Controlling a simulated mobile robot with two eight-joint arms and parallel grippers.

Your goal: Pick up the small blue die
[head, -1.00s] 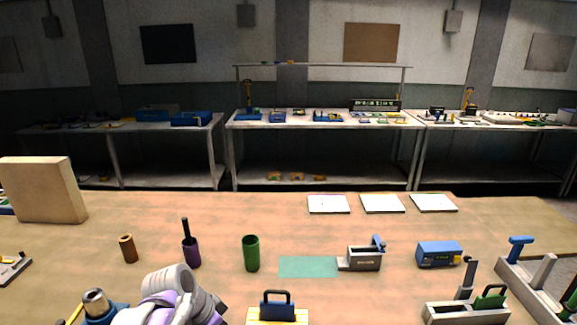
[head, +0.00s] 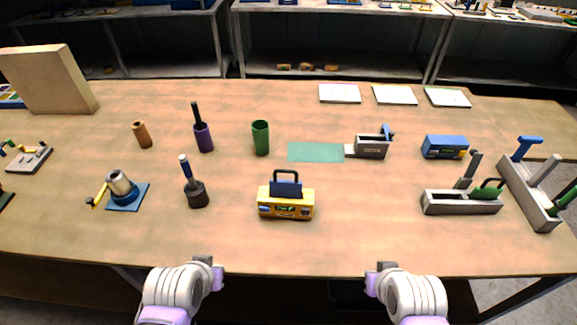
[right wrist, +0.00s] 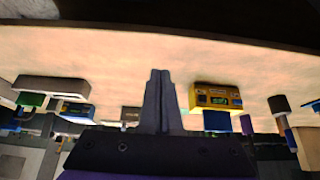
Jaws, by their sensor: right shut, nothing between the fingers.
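No single thing is plainly marked as the small blue die. A dark blue block with a loop handle (head: 286,187) stands in the top of a yellow box (head: 286,208) at the table's front middle. A blue box (head: 445,147) with a yellow lower edge lies at the right. A small blue-handled piece (head: 387,133) sits at a grey holder (head: 371,148). My left gripper (head: 217,278) is at the front edge, its jaws unclear. My right gripper (head: 372,282) is at the front edge too; the right wrist view shows its fingers (right wrist: 160,75) shut and empty.
Grey trays (head: 460,204) stand at right. A teal mat (head: 315,152) is bare. Table front centre-right is clear.

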